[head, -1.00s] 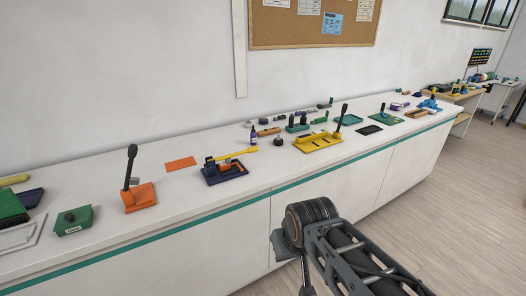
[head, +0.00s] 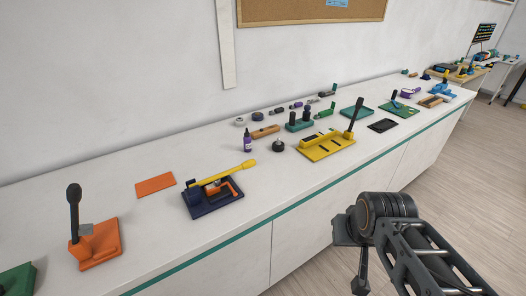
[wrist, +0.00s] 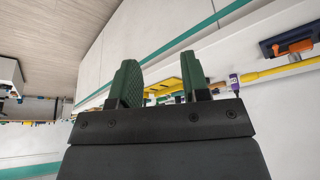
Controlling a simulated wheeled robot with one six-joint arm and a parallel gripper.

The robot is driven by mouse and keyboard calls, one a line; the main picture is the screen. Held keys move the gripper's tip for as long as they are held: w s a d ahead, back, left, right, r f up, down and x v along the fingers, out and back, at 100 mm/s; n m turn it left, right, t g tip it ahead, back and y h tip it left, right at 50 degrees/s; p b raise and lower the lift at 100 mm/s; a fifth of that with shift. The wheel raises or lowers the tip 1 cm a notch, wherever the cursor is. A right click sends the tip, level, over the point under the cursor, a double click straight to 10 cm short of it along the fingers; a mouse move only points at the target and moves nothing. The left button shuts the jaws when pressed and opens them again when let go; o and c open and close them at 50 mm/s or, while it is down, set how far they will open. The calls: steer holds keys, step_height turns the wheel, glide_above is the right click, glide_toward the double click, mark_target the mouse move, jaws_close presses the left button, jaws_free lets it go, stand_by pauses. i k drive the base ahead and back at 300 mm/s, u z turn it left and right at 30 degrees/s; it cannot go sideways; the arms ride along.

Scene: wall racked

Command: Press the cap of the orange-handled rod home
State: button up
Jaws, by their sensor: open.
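I cannot make out a rod with an orange handle and a cap for certain. An orange fixture (head: 100,243) with an upright black-knobbed lever stands at the left of the bench in the head view. A navy fixture (head: 212,200) with a long yellow lever and an orange piece on it lies right of that; it also shows at the top right of the wrist view (wrist: 288,43). My gripper (wrist: 160,78) shows two green fingers apart with nothing between them. In the head view my arm is in front of the bench, clear of all objects; the fingers cannot be made out there.
A yellow fixture (head: 327,146) with a black lever, a purple bottle (head: 247,142), a dark round knob (head: 278,146) and a flat orange plate (head: 155,185) are on the white bench. A black tray (head: 382,126) and a teal tray (head: 358,107) lie farther right. The floor at right is clear.

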mark_target(249, 163)
steer(key=u, duration=0.5)
steer(key=i, duration=0.85)
steer(key=u, duration=0.75)
